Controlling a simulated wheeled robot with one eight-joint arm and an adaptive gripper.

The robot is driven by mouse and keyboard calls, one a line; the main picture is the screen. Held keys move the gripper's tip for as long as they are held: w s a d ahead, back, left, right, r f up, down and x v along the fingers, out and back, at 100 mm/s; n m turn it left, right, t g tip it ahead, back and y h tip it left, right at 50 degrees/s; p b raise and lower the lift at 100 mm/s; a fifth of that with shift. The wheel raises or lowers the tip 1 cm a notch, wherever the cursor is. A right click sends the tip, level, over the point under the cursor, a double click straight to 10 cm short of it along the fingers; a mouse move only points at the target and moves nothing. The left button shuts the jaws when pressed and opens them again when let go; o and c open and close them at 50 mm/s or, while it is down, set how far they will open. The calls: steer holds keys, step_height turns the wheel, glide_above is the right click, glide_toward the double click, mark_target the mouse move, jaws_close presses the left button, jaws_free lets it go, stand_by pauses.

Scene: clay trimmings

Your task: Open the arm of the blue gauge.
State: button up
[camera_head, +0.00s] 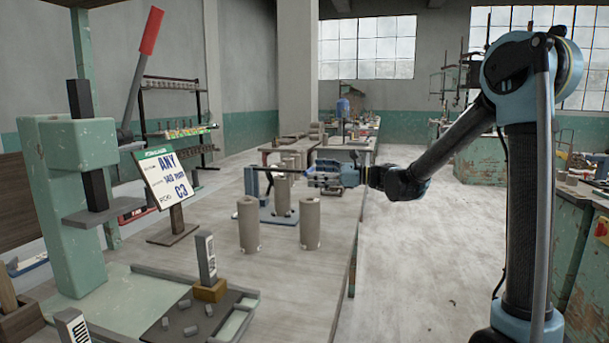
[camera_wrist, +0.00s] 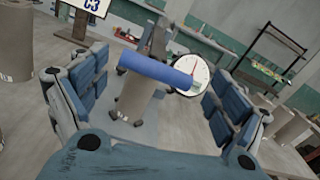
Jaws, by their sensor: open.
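The blue gauge stands on the table, with its blue base (camera_head: 279,217) partly hidden behind clay cylinders in the head view. In the wrist view its blue bar (camera_wrist: 150,67) lies across the top of a grey clay cylinder (camera_wrist: 132,96), which also shows in the head view (camera_head: 282,197). A round white dial (camera_wrist: 190,74) with a red needle sits by the bar's right end. My gripper (camera_head: 318,175) is open, level with the gauge's upper part. In the wrist view, the bar and dial appear between the spread fingers (camera_wrist: 155,92). I cannot tell any contact.
Two clay cylinders (camera_head: 249,224) (camera_head: 310,222) stand in front of the gauge. A sign (camera_head: 164,178) on a stand and a green press (camera_head: 70,205) are to the left. A dark tray (camera_head: 190,322) with small clay pieces lies nearer.

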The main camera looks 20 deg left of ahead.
mark_target(303, 171)
steer(key=shift+s+a, duration=0.15)
steer(key=shift+a, duration=1.1)
steer(key=shift+s+a, duration=0.15)
steer(key=shift+a, duration=1.05)
steer(key=shift+c, duration=0.6)
steer(key=c, duration=1.3)
steer(key=shift+w, duration=0.1)
steer(key=shift+c, duration=0.2)
